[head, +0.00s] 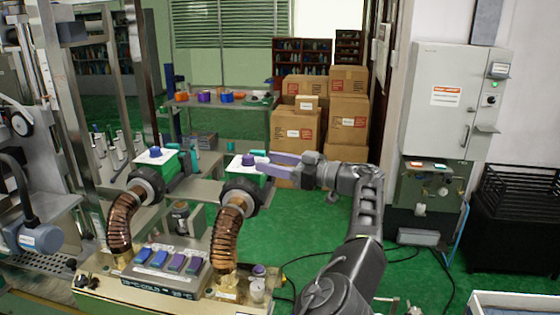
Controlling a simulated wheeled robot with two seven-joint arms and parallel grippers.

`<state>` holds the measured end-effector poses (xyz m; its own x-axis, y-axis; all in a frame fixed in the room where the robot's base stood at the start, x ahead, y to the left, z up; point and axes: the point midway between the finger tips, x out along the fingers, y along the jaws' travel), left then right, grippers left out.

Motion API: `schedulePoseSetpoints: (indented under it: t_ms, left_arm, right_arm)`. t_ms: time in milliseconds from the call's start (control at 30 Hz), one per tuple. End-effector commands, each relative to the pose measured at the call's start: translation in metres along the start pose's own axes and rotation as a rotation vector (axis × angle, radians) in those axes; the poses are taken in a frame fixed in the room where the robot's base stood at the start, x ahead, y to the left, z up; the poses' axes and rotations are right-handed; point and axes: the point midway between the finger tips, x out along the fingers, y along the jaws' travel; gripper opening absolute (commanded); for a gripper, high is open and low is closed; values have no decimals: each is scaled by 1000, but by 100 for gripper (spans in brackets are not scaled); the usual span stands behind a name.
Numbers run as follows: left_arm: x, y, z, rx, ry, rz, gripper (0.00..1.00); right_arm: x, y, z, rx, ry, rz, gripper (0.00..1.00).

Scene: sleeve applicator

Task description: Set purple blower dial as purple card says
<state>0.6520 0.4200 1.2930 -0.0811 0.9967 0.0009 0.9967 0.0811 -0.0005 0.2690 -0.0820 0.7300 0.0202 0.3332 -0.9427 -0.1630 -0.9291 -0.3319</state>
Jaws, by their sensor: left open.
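Two blowers with green housings and white tops stand over the machine, each with a ribbed copper hose. The right blower (236,172) carries a purple-looking dial (248,160); the left blower's dial (155,152) looks bluer. My left gripper (263,164) is open, its two purplish fingers reaching leftward to the right edge of the right blower's top, close beside that dial. I cannot tell whether they touch it. The dial's pointer and scale are too small to read. No purple card can be clearly identified. My right gripper is not in view.
A panel with several blue and purple keys (177,262) sits on the beige machine base (150,297). A small purple-topped knob (259,270) stands to its right. Cardboard boxes (348,107) are stacked behind my arm.

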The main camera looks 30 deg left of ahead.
Motion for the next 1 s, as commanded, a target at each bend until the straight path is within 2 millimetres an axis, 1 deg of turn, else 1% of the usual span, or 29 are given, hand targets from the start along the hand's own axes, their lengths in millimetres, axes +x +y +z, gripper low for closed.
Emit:
schedulePoseSetpoints:
  t_ms: [400,1000]
  left_arm:
    - [-20,0,1,0,1,2,52]
    - [-22,1,1,0,0,4,52]
  right_arm:
    - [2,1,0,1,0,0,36]
    - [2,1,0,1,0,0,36]
